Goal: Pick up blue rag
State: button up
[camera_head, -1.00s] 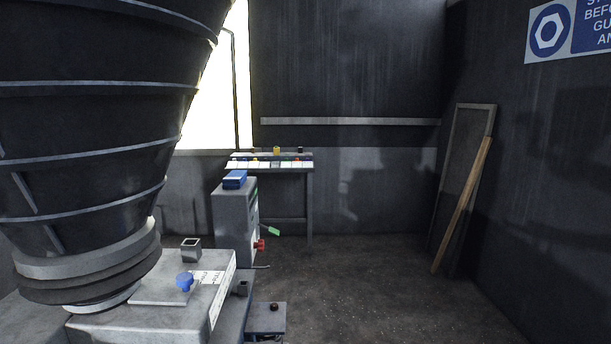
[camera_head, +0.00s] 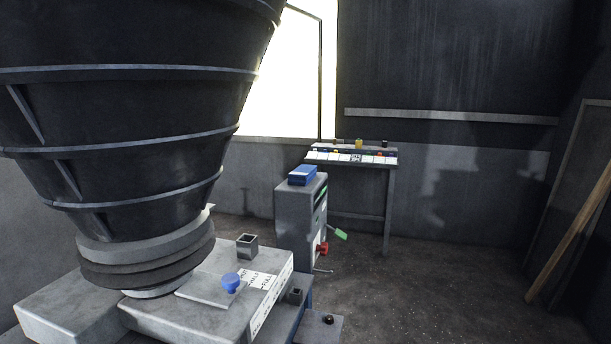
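A blue, flat, folded-looking thing (camera_head: 303,175), likely the blue rag, lies on top of the grey control box (camera_head: 296,208) in the middle of the view. Its edges look squared, and it is too small to make out folds. My gripper is not in view, so its state and its place relative to the blue thing cannot be seen.
A table (camera_head: 350,150) with small coloured items stands behind the box. A plank (camera_head: 568,235) leans at right. Floor (camera_head: 430,290) is clear at front right.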

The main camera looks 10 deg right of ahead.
aim_at(302, 176)
jog(key=i+l+z, duration=0.1)
jog(key=i+z, duration=0.3)
jog(key=i, duration=0.25)
jog(key=i+j+z, duration=0.15)
jog(key=i+z, duration=0.3)
jog(key=i, duration=0.25)
